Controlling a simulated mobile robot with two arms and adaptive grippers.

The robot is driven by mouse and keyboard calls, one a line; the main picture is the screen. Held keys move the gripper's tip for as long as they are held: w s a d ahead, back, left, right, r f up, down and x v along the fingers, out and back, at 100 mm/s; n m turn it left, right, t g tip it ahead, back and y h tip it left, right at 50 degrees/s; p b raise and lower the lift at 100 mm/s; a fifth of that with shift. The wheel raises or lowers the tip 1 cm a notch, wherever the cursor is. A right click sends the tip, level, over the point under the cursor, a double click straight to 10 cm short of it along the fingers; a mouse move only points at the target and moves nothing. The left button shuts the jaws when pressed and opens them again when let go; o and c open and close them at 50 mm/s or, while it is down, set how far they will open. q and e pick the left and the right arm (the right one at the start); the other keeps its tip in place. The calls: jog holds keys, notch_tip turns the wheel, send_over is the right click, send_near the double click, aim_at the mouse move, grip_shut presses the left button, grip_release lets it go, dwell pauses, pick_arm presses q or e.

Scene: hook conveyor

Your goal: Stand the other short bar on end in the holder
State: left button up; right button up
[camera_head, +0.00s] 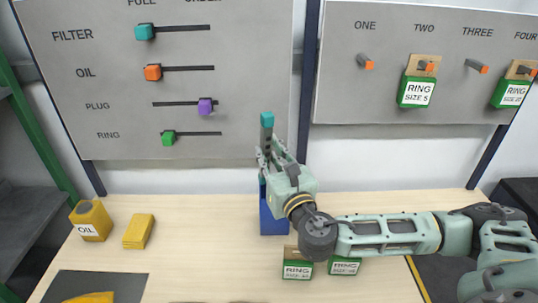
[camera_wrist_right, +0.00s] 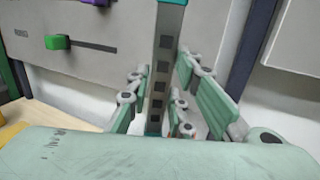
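A short dark bar (camera_head: 267,137) with a teal top end stands upright above the blue holder (camera_head: 273,222) on the table. My right gripper (camera_head: 268,157) is around the bar's lower part and looks shut on it. In the right wrist view the bar (camera_wrist_right: 162,75) runs upright between the fingers (camera_wrist_right: 160,85), with dark square marks on its face and teal at its lower end. A bit of teal shows at the holder's top; whether the bar's foot is inside the holder is hidden. My left gripper is not in view.
Green-and-white ring boxes (camera_head: 298,268) stand close to the holder, below my right forearm. A yellow oil container (camera_head: 91,220) and a yellow block (camera_head: 139,231) stand at the left. A grey slider panel (camera_head: 230,90) and a hook panel (camera_head: 420,105) rise behind the table.

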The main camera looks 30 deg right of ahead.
jog(key=o, duration=0.4)
jog(key=f, duration=0.4)
jog(key=shift+s+a+g, duration=0.1)
jog(key=shift+s+g, duration=0.1)
jog(key=shift+g, duration=0.2)
jog(key=s+r, duration=0.2)
jog(key=s, duration=0.5)
jog(key=shift+a+r+t, duration=0.4)
jog(key=shift+r, duration=0.25)
